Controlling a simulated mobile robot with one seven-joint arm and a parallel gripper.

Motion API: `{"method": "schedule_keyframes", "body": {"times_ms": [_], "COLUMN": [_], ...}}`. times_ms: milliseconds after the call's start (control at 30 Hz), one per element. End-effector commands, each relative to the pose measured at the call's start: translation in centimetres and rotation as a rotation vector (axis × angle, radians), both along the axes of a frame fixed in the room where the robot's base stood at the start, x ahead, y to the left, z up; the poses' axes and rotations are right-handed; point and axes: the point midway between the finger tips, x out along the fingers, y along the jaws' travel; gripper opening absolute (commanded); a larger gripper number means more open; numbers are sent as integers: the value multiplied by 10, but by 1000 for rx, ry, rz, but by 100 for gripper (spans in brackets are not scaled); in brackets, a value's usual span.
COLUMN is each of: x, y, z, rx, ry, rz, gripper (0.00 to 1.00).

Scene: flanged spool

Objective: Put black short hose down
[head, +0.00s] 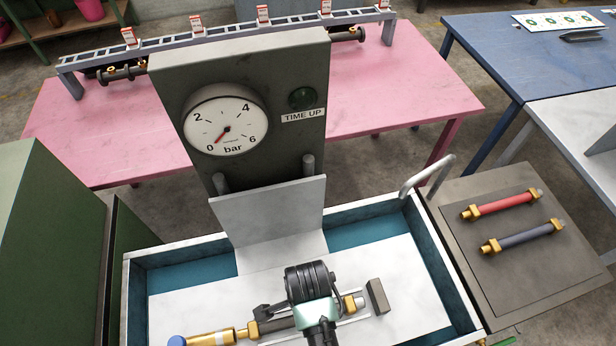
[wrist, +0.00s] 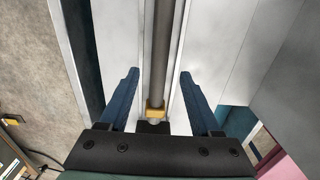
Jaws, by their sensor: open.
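The black short hose (head: 278,325) lies in the blue-walled tray, along a narrow pale channel. It has a brass fitting at each end, and my arm hides its middle in the head view. In the wrist view, the dark hose (wrist: 162,50) runs between my fingers, with a brass nut (wrist: 155,108) near the palm. My gripper (wrist: 159,75) is open, with a clear gap between each blue finger and the hose. In the head view, my gripper (head: 300,316) is low over the hose, partly hidden by my wrist.
A brass fitting with a blue end (head: 212,338) is in line at the left. A small dark block (head: 378,296) stands right of the hose. The gauge panel (head: 250,110) rises behind. Red (head: 500,205) and dark blue (head: 524,236) hoses lie on the right-hand board.

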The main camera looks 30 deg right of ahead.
Motion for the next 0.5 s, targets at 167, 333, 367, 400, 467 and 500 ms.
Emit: {"method": "schedule_keyframes", "body": {"times_ms": [167, 333, 367, 400, 467, 500], "x": [0, 0, 0, 0, -1, -1], "y": [0, 0, 0, 0, 0, 0], "z": [36, 59, 61, 63, 66, 67], "rx": [-1, 0, 0, 0, 0, 0], "ry": [-3, -1, -1, 0, 1, 1], "rz": [-1, 0, 0, 0, 0, 0], "gripper": [64, 64, 64, 64, 64, 64]}}
